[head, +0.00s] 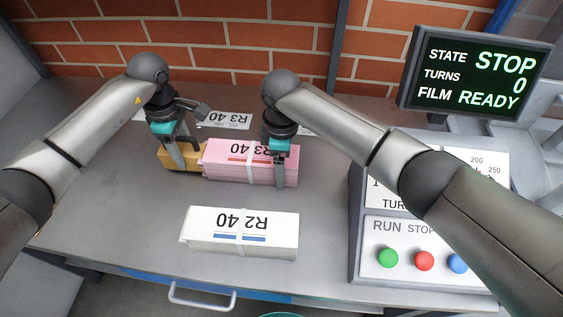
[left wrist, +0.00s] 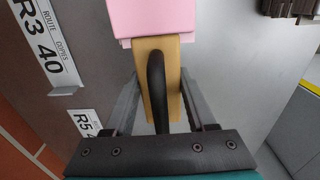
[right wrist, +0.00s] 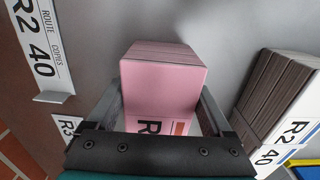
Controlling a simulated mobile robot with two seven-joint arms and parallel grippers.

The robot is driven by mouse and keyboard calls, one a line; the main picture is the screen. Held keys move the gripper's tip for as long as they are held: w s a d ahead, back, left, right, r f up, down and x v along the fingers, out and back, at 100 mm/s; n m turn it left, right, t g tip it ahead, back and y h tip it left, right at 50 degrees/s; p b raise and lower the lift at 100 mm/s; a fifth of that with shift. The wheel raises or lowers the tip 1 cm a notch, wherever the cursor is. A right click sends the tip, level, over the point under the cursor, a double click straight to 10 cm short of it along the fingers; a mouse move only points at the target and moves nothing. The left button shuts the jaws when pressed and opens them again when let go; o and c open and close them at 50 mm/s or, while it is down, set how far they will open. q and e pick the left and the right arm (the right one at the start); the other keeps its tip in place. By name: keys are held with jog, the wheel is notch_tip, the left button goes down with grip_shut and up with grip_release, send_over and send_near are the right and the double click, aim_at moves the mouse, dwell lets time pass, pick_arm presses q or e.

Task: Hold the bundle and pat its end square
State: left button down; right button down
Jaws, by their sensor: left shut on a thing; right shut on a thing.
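The pink bundle (head: 228,167), labelled R3 40 with a pale band round it, lies flat on the table. My right gripper (head: 278,177) is shut across it near its right end; the right wrist view also shows the bundle (right wrist: 162,85) between the fingers. My left gripper (head: 180,160) is shut on a yellow-brown block with a dark handle (head: 167,163), at the bundle's left end. In the left wrist view the block (left wrist: 173,80) meets or nearly meets the pink end (left wrist: 160,18); I cannot tell if they touch. The bundle's left-end sheets look slightly uneven.
A white bundle labelled R2 40 (head: 241,234) lies in front of the pink one. A label plate R3 40 (head: 226,121) stands behind. A control box with coloured buttons (head: 424,250) and a screen reading STOP (head: 478,72) are at the right. The table's front left is clear.

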pick_arm(q)
jog(key=shift+d, duration=0.45)
pick_arm(e)
jog(key=shift+a+r, duration=0.1)
jog(key=shift+a, duration=0.1)
dwell(0.3)
pick_arm(q)
jog(key=shift+w+a, duration=0.1)
jog(key=shift+a, duration=1.9)
pick_arm(e)
jog(key=shift+d, duration=0.1)
pick_arm(q)
jog(key=shift+r, duration=0.1)
jog(key=shift+r, duration=3.5)
pick_arm(e)
grip_release()
jog(key=shift+d, duration=0.1)
notch_tip(320, 180, up, 12)
